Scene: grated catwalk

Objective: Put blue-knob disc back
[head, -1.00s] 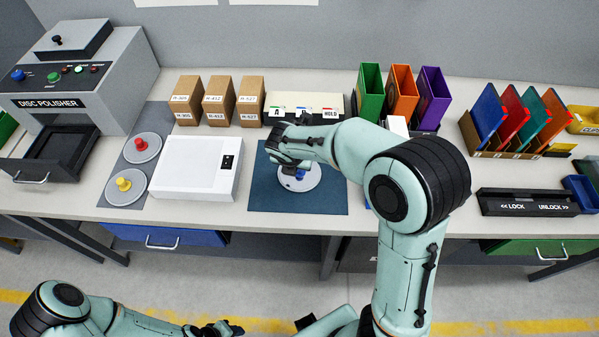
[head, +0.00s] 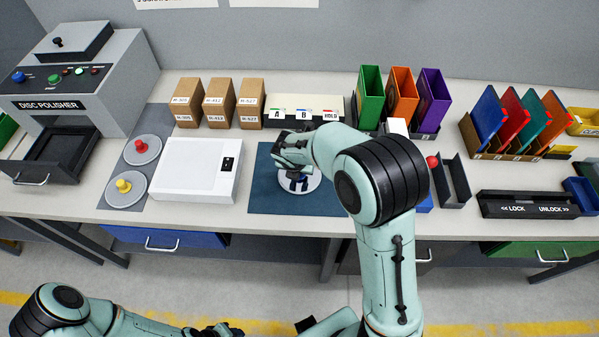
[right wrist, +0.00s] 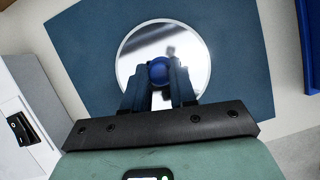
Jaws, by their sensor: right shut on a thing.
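The blue-knob disc (head: 311,184) lies on the dark blue mat (head: 265,192). In the right wrist view the disc (right wrist: 143,45) is round and shiny, with a blue knob (right wrist: 160,72) at its middle. My right gripper (head: 298,180) reaches down over the disc, and its fingers are shut on the blue knob. A red-knob disc (head: 142,150) and a yellow-knob disc (head: 126,187) lie on a grey strip (head: 160,115) at the left. My left arm is low at the left; its gripper (head: 225,330) is small and partly cut off, so its fingers cannot be made out.
A white box (head: 190,170) stands between the grey strip and the mat. The disc polisher (head: 100,85) has its drawer (head: 55,160) out. Cardboard boxes (head: 218,103), an A/B/HOLD box (head: 305,108) and coloured files (head: 402,98) line the back. A lock tray (head: 528,203) is at right.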

